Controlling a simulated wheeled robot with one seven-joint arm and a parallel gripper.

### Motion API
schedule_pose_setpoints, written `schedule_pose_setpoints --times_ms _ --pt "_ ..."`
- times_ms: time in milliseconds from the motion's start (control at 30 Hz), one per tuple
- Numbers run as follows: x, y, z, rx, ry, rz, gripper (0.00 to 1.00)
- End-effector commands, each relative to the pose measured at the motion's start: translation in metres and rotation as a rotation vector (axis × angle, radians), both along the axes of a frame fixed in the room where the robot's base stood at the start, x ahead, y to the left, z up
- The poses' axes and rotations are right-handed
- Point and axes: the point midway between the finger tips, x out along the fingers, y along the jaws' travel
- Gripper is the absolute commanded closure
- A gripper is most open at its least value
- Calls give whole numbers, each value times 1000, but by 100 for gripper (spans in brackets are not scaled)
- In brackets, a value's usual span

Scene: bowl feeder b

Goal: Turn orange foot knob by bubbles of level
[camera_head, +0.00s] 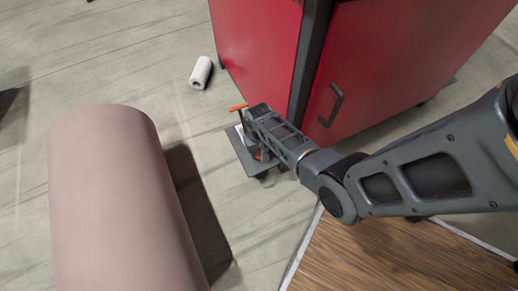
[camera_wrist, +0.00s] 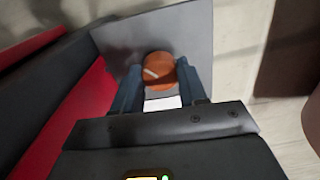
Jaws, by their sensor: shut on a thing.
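The orange foot knob (camera_wrist: 158,72) is round, with a pale mark across its face. It sits between the two blue fingers of my gripper (camera_wrist: 160,84), which is shut on it. In the head view my gripper (camera_head: 262,152) is low beside the red cabinet, over a grey plate (camera_head: 240,158). This plate (camera_wrist: 112,38) also shows around the knob in the wrist view. A small white patch lies just below the knob there. A thin orange bar (camera_head: 238,107) shows by the plate's far end. I cannot make out the level or its bubbles.
The red cabinet (camera_head: 255,42) with a black handle stands close behind my arm. A large pinkish cylinder (camera_head: 115,200) is at the left. A small white roll (camera_head: 201,72) lies on the floor. A wooden surface (camera_head: 385,258) is at the lower right. Floor between cylinder and plate is clear.

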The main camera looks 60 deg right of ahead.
Motion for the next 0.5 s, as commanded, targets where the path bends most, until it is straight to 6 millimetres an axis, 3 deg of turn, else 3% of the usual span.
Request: schedule_pose_setpoints --times_ms 500 --pt "0 0 -1 0 1 50 89"
